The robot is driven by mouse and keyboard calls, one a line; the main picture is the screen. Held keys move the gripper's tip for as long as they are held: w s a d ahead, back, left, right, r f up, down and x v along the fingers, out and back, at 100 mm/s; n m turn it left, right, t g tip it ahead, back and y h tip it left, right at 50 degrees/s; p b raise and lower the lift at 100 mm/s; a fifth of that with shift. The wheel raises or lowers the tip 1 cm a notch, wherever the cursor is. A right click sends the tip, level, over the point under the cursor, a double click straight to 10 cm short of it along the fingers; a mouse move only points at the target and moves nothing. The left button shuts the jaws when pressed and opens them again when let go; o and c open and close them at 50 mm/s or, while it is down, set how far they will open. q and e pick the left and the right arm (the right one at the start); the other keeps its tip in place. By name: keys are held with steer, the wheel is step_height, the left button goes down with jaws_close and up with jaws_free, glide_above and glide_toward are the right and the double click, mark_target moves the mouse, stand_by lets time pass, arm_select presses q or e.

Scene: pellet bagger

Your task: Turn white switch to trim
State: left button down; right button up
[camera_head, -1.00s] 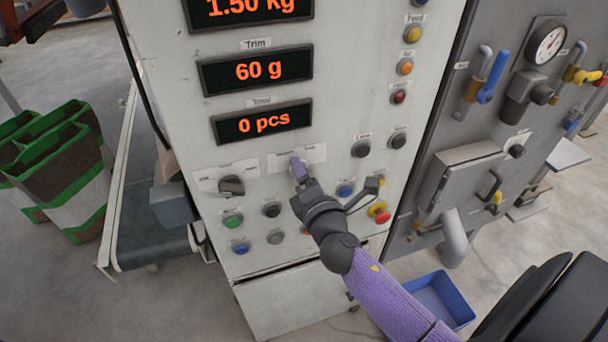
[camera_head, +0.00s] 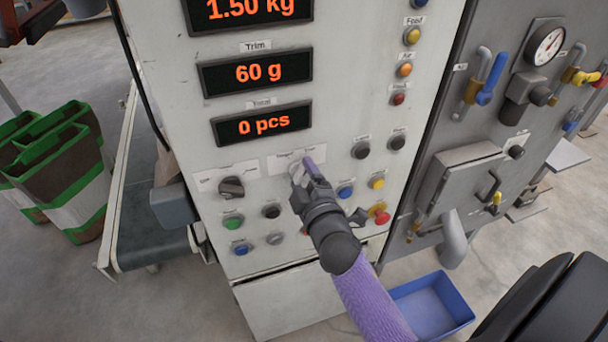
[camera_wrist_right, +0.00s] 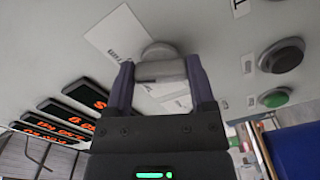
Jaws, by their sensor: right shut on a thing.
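The white switch (camera_wrist_right: 160,68) is a pale knob on the panel, between the two fingers of my right gripper (camera_wrist_right: 160,85) in the right wrist view. The fingers are shut on it from both sides. In the head view my right gripper (camera_head: 305,172) covers most of the switch, at the label plate (camera_head: 318,154) below the lowest display. The label's words are too small to read surely, so I cannot tell which position the switch points to. The Trim display (camera_head: 256,73) reads 60 g. My left gripper is not in view.
A black rotary switch (camera_head: 231,188) sits left of the gripper. Around it are a green button (camera_head: 233,221), a blue button (camera_head: 345,190), a yellow button (camera_head: 376,182) and a red emergency stop (camera_head: 380,214). A blue bin (camera_head: 462,303) stands on the floor at lower right.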

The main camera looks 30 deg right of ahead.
steer(key=shift+m, duration=0.6)
steer(key=shift+f, duration=0.1)
steer(key=o, duration=1.2)
steer(key=v, duration=1)
